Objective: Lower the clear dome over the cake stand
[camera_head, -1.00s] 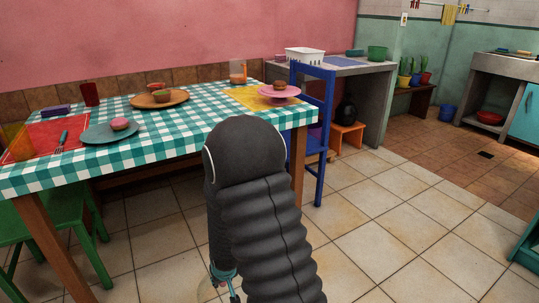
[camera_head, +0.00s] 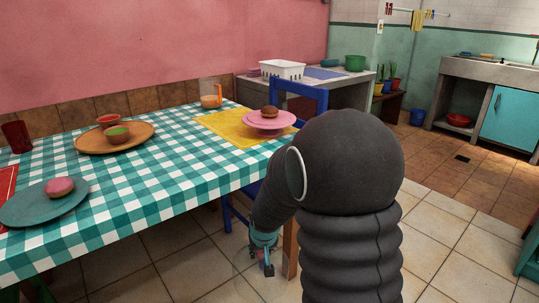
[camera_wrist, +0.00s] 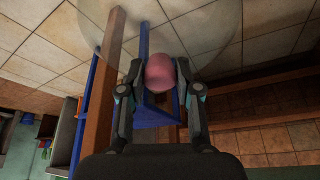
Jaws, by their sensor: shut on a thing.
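The pink cake stand (camera_head: 255,122) stands on a yellow mat near the right end of the checked table, with a small brown-topped cake (camera_head: 270,111) on it. In the wrist view my gripper (camera_wrist: 160,88) is shut on a round pink knob (camera_wrist: 160,72). The faint curved outline of the clear dome (camera_wrist: 215,35) spreads out beyond the knob, over the floor tiles. In the head view my gripper (camera_head: 262,262) hangs low beside the table, below the tabletop and apart from the stand. The dome is hard to make out there.
The checked table (camera_head: 180,185) also bears a wooden tray (camera_head: 90,145) with bowls, a jug (camera_head: 211,95), a red cup (camera_head: 17,137) and a teal plate (camera_head: 20,208). A blue chair (camera_head: 300,88) stands at the table's right end. Tiled floor lies open to the right.

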